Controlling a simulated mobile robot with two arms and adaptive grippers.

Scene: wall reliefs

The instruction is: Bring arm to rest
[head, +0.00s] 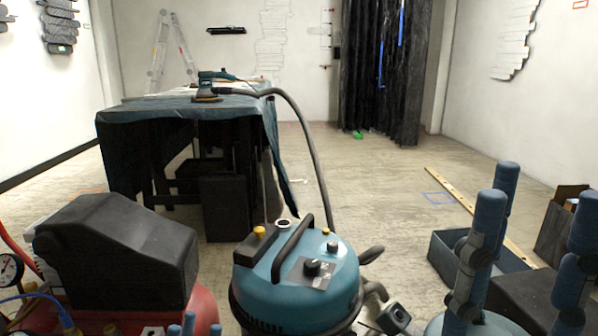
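Blue and grey arm links, which look like mine, stand upright at the right. One set is right of centre and another is at the right edge. Small blue and grey rounded parts also show at the bottom edge, left of centre; I cannot tell what they belong to. I make out no gripper fingers on either arm, so neither gripper's opening or contents can be seen.
A blue vacuum (297,285) stands close in front; its hose (310,140) rises to a sander (206,94) on a cloth-covered table (150,112). A red compressor (200,308) is at the lower left. A dark box (445,262) and wooden plank (455,196) lie right.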

